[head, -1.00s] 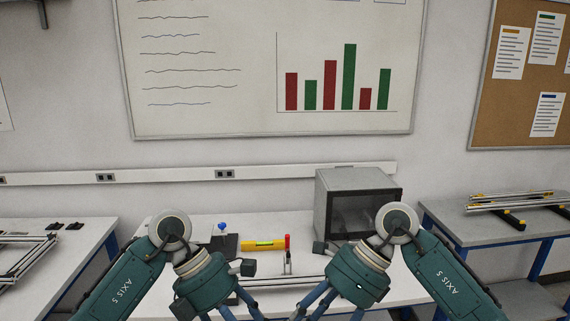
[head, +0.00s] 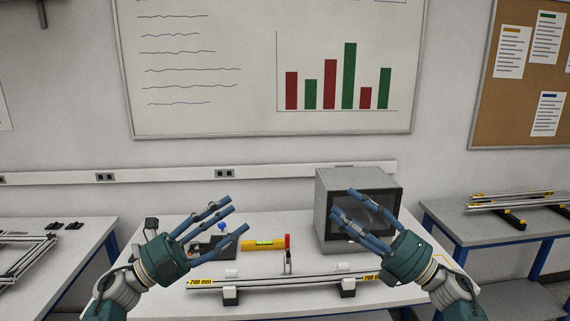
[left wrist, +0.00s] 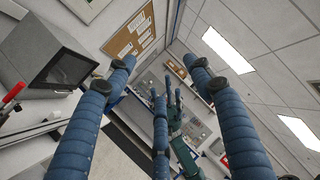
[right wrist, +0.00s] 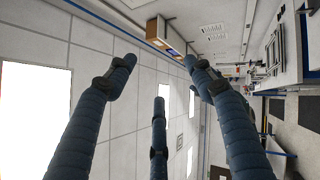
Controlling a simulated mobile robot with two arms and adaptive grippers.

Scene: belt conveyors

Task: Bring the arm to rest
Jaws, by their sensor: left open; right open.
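My left gripper (head: 222,220) is raised over the left part of the white table (head: 185,297), its blue fingers spread and pointing up and to the right. My right gripper (head: 345,214) is raised in front of the grey monitor-like box (head: 329,195), its fingers spread and pointing up and to the left. Both are open and empty. The left wrist view shows spread fingers (left wrist: 160,75) with the room tilted behind them. The right wrist view shows spread fingers (right wrist: 160,75) against the ceiling.
Side tables (head: 85,235) and (head: 470,228) hold aluminium frames and rails.

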